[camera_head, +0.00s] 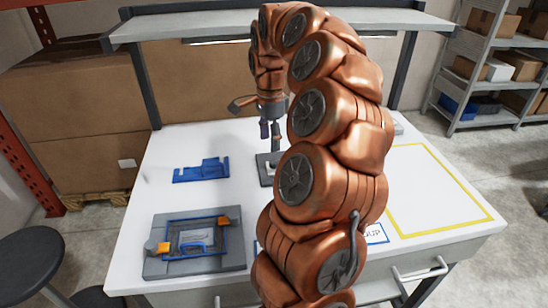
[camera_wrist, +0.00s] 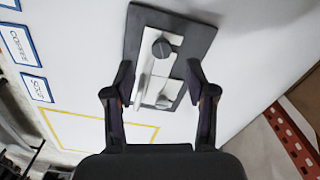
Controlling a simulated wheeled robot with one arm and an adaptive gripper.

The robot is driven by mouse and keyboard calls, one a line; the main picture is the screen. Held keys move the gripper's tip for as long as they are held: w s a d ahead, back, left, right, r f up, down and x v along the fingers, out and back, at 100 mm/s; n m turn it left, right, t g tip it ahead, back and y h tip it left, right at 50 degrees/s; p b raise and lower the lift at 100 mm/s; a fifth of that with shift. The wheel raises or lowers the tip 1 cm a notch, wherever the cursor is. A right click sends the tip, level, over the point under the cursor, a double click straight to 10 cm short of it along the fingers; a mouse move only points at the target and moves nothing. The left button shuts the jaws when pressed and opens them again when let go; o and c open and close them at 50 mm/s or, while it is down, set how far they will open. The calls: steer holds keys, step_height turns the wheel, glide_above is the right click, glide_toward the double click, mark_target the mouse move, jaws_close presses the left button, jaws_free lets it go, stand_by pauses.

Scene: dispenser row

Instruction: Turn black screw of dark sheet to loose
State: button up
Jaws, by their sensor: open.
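The dark sheet (camera_wrist: 142,25) lies on the white table in the wrist view, with pale plates on it. A round black screw (camera_wrist: 161,47) with a slotted head sits on the upper pale plate. A second dark round spot (camera_wrist: 163,101) is on the lower part of the sheet. My gripper (camera_wrist: 160,72) is open above the sheet, with one finger at each side and nothing between them. The screw is just beyond the fingertips in the picture. In the head view, the dark sheet (camera_head: 263,178) shows partly below my gripper (camera_head: 270,137); my arm hides the rest.
A blue bracket (camera_head: 201,171) lies on the table at left. A grey fixture (camera_head: 160,267) with a blue frame and orange clamps is at front left. A yellow outlined area (camera_head: 430,190) on the right is empty. A shelf (camera_head: 385,20) spans above the table's back.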

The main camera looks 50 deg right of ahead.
mark_target(273, 162)
steer(key=shift+s+d+f+m, duration=0.1)
steer(key=shift+d+f+m, duration=0.1)
steer(key=shift+d, duration=0.15)
steer(key=shift+s+d+f+m, duration=0.1)
steer(key=shift+d+m, duration=0.1)
steer(key=shift+d, duration=0.1)
steer(key=shift+f+p, duration=0.95)
steer(key=shift+f, duration=2.75)
steer(key=shift+w, duration=0.1)
jaws_close()
